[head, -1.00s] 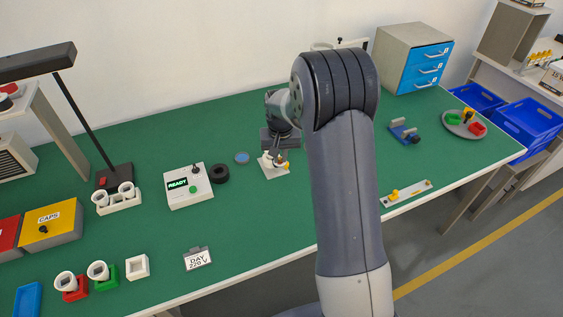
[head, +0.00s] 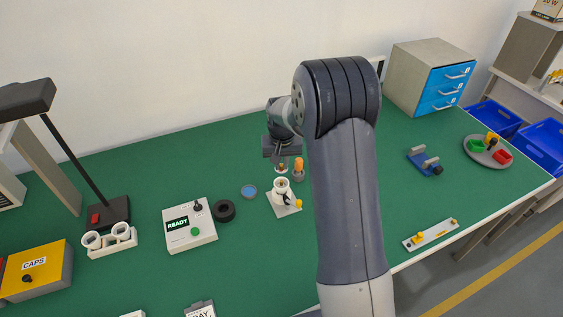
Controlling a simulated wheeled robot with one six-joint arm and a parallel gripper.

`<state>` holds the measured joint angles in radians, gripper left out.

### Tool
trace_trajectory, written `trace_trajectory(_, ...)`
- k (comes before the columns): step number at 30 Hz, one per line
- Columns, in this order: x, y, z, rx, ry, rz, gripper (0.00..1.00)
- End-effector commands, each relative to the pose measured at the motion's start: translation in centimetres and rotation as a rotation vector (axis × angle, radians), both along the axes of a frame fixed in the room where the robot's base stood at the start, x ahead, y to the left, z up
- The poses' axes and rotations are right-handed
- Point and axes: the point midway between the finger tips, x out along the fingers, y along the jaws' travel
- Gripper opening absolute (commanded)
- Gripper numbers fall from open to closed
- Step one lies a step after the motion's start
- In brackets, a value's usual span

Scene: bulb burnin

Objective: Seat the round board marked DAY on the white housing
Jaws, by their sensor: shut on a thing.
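The white housing (head: 281,188) stands upright in a pale square fixture (head: 289,209) with an orange-yellow knob, near the middle of the bench. Its open top faces up and looks dark inside. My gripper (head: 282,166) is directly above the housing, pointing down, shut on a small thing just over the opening. That thing is probably the round board; it is too small to read any DAY mark. A narrow gap seems to separate it from the housing rim.
An orange-topped post (head: 299,168) stands close behind the housing. A cut-off DAY card (head: 200,310) stands at the front edge. Green bench is clear behind.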

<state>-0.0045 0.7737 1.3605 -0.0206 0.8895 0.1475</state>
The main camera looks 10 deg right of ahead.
Motion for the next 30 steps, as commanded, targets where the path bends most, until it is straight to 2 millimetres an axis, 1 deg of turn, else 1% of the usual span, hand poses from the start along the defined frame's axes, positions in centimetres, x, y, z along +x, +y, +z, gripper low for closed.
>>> trace_trajectory(18,0.0,0.0,-5.4,0.000,0.000,0.000,0.00)
trace_trajectory(22,0.0,0.0,-5.8,0.000,0.000,0.000,0.00)
trace_trajectory(30,0.0,0.0,-5.8,0.000,0.000,0.000,0.00)
